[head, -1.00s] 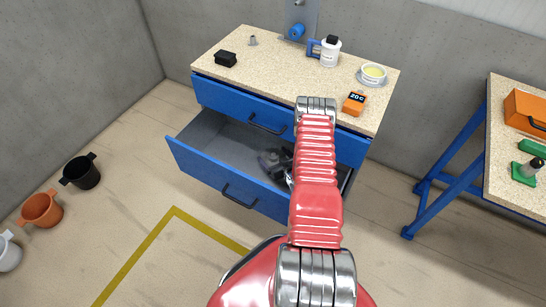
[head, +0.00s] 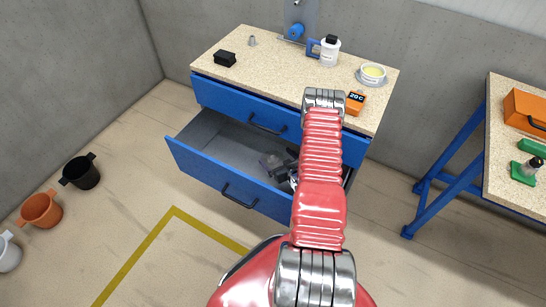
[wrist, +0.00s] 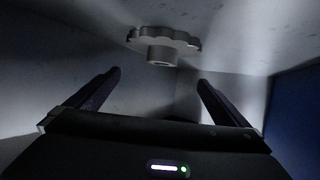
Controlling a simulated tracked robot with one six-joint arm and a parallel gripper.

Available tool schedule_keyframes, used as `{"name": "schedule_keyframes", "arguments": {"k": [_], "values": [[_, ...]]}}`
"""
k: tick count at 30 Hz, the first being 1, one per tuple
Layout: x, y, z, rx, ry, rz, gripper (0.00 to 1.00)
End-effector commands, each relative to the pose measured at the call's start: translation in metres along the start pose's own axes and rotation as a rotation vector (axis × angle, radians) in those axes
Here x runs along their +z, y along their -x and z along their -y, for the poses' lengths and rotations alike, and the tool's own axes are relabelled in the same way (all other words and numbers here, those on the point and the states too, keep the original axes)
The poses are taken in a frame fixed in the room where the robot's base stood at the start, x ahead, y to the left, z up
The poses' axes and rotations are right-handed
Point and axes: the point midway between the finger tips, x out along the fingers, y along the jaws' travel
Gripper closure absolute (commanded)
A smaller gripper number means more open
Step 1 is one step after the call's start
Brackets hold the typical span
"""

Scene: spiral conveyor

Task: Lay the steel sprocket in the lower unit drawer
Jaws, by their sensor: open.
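The lower unit drawer (head: 205,166) is pulled out, with its grey inside and blue front showing in the head view. My gripper (head: 278,166) is down inside it toward the right end, partly hidden by my red arm. In the wrist view my gripper (wrist: 158,85) has its two dark fingers spread wide with nothing between them. The steel sprocket (wrist: 163,40), a grey toothed disc with a round hub, is beyond the fingertips, apart from them, against a pale drawer surface.
The upper drawer (head: 235,104) is shut. The worktop (head: 285,66) above bears a black block (head: 225,58), a white bottle (head: 329,52), a dish (head: 372,74) and an orange meter (head: 355,103). A blue-legged bench (head: 450,175) stands right. The drawer's left part is clear.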

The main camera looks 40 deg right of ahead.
Motion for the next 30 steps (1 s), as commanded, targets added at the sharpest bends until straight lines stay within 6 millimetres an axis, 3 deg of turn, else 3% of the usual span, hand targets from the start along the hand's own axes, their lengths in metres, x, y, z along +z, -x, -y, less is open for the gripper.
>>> {"name": "schedule_keyframes", "arguments": {"k": [3,9,30], "values": [[0.000,0.019,-0.001,0.002,-0.003,0.001,0.00],[0.000,0.036,-0.001,0.002,-0.002,0.000,0.00],[0.000,0.038,0.000,0.001,-0.001,0.000,0.00]]}}
